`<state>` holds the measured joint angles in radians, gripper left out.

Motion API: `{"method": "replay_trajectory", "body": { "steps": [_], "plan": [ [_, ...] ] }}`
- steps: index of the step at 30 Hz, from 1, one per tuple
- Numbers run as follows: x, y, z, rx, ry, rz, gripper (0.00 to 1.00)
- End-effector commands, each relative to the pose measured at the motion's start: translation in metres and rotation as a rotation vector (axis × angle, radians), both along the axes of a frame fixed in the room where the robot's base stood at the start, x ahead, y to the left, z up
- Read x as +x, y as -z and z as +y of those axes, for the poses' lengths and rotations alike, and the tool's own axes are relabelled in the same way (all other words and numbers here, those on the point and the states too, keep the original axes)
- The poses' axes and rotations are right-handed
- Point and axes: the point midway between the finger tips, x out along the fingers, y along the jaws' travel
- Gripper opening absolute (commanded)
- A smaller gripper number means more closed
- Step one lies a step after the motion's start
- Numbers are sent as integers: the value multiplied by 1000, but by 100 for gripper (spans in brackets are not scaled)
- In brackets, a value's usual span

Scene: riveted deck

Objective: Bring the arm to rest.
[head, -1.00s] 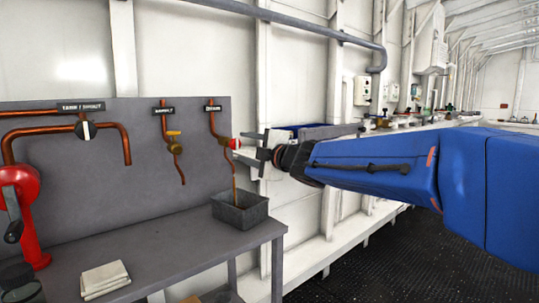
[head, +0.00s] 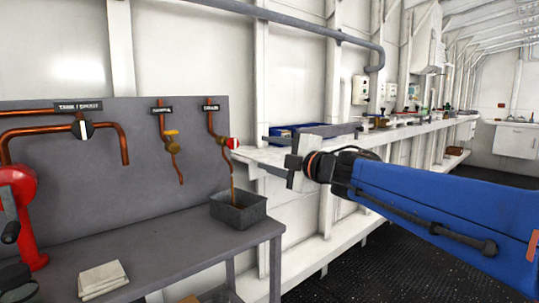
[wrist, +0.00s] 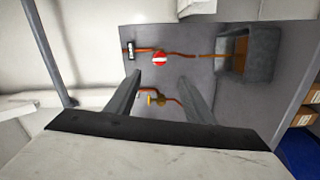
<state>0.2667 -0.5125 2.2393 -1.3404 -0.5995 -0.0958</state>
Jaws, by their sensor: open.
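My gripper (head: 264,152) is open and empty, held in the air to the right of the board's edge. In the wrist view its two fingers (wrist: 152,78) stand apart with nothing between them. The red knob with a white bar (head: 233,142) is on the right-hand copper pipe, apart from the fingers. It also shows in the wrist view (wrist: 159,60), beyond the fingertips. A thin orange-brown line runs from that pipe down into a grey tray (head: 238,213). My arm reaches in from the right.
A grey bench (head: 180,243) carries the tray, a folded cloth (head: 104,279) and a red fixture (head: 25,205). The board (head: 100,190) holds a yellow-handled valve (head: 171,134) and a black-and-white knob (head: 83,129). A blue bin (head: 285,132) sits on the wall shelf behind my gripper.

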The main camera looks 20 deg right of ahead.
Motion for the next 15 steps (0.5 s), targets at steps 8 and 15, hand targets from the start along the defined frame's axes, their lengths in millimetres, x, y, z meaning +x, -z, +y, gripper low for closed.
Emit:
{"method": "replay_trajectory", "body": {
  "steps": [8,15],
  "plan": [
    [0,0,0,0,0,0,48],
    [-2,3,-14,73,83,11,48]
  ]
}}
